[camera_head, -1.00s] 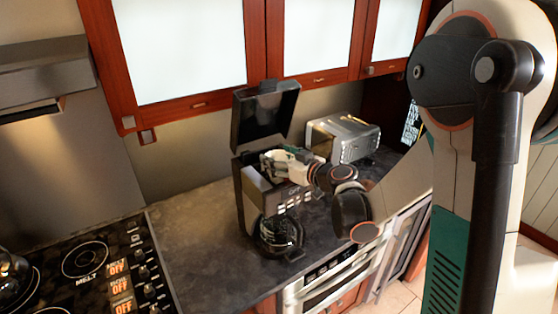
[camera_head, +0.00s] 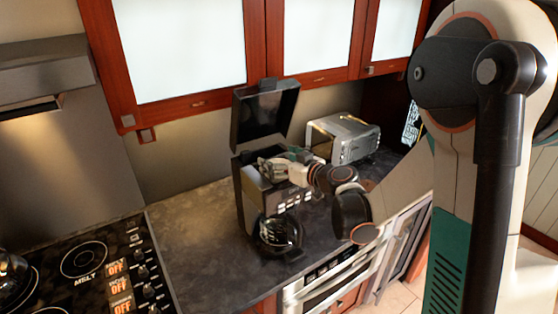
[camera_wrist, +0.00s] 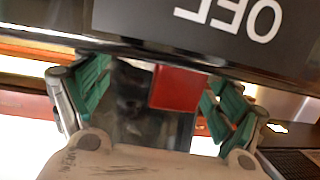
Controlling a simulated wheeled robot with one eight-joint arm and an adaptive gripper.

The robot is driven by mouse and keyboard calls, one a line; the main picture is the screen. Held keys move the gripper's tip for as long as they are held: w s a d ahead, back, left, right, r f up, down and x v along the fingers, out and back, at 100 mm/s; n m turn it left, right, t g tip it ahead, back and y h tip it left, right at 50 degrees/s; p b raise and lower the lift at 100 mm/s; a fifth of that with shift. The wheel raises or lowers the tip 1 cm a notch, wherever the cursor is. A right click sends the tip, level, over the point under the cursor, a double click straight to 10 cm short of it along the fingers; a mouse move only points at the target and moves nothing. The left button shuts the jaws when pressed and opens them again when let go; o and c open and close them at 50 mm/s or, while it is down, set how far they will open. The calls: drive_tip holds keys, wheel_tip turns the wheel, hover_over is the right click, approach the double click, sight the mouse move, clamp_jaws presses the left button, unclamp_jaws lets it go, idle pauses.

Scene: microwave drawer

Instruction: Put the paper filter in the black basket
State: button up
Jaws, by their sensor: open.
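The black coffee maker (camera_head: 245,205) stands on the counter with its lid (camera_head: 265,117) raised. My gripper (camera_head: 267,167) is over the open top of the coffee maker, where the black basket would sit. The basket is hidden by the machine's body and my gripper. In the wrist view my gripper (camera_wrist: 150,100) is open, its two green-padded fingers wide apart with nothing clearly held between them. I cannot make out the paper filter in either current view. A black panel (camera_wrist: 150,20) with white lettering crosses the top of the wrist view, close to the fingers.
The glass carafe (camera_head: 278,232) sits in the lower part of the coffee maker. A silver toaster (camera_head: 345,138) is behind it on the right. The cooktop (camera_head: 85,260) is on the left, red-framed cabinets (camera_head: 258,50) hang above. Counter left of the machine is clear.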

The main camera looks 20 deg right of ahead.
drive_tip(key=shift+r, duration=0.1)
drive_tip(key=p+v, duration=0.1)
drive_tip(key=v, duration=1.1)
drive_tip(key=shift+r, duration=0.3)
